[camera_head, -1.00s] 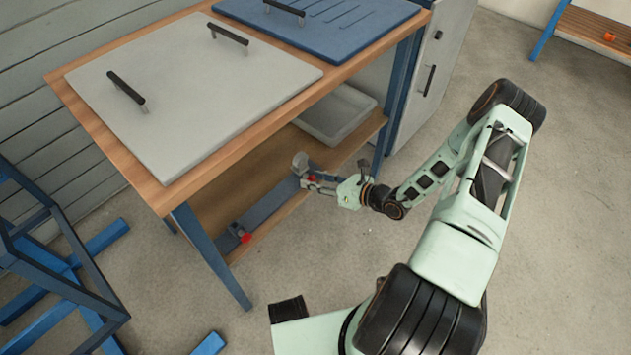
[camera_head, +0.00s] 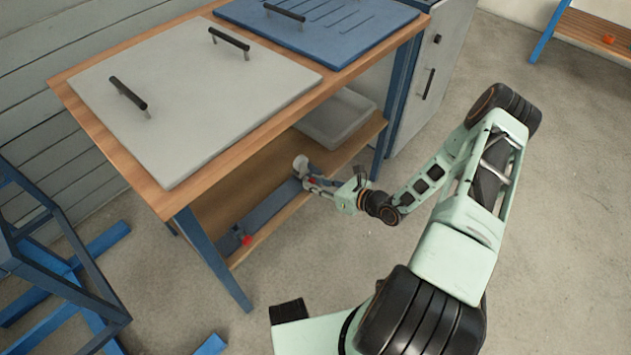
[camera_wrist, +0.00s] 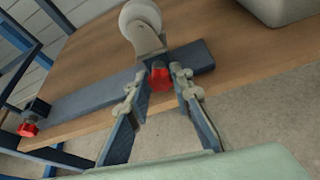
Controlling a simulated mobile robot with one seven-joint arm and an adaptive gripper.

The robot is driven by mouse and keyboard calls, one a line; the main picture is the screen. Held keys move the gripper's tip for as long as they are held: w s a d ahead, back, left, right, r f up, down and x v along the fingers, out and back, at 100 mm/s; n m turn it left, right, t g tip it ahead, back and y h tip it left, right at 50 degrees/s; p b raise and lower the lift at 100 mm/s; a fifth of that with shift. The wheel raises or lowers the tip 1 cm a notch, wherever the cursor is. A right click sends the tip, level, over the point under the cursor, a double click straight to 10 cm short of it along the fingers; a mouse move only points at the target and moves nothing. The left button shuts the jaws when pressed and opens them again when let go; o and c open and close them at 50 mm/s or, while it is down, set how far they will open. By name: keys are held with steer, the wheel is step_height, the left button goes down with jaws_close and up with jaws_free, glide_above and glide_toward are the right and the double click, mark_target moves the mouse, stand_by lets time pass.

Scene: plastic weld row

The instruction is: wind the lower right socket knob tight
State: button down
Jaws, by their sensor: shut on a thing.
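The lower right socket knob is a small red knob (camera_wrist: 160,79) on the front of a blue-grey rail (camera_wrist: 95,98). It sits below a white round part on a grey bracket (camera_wrist: 143,28). In the head view this knob (camera_head: 312,181) is partly hidden by my fingers. My gripper (camera_wrist: 159,76) has one finger on each side of the knob and is shut on it. My gripper (camera_head: 316,184) reaches in over the lower shelf from the right in the head view. I cannot tell how far the knob is wound in.
A second red knob (camera_head: 246,240) is at the rail's left end. A grey tray (camera_head: 337,118) stands behind on the wooden lower shelf (camera_wrist: 240,55). The tabletop (camera_head: 190,193) overhangs the shelf. A blue table leg (camera_head: 213,260) stands at front left, with open floor in front.

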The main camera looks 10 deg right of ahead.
steer(key=shift+a+n+t+h+p, duration=0.1)
steer(key=shift+n+t+h+p, duration=0.3)
steer(key=shift+n+h+p, duration=0.35)
steer(key=c, duration=1.7)
jaws_free()
steer(key=shift+s, duration=0.1)
steer(key=v, duration=1.2)
steer(key=shift+n+y, duration=0.25)
steer(key=shift+n, duration=0.1)
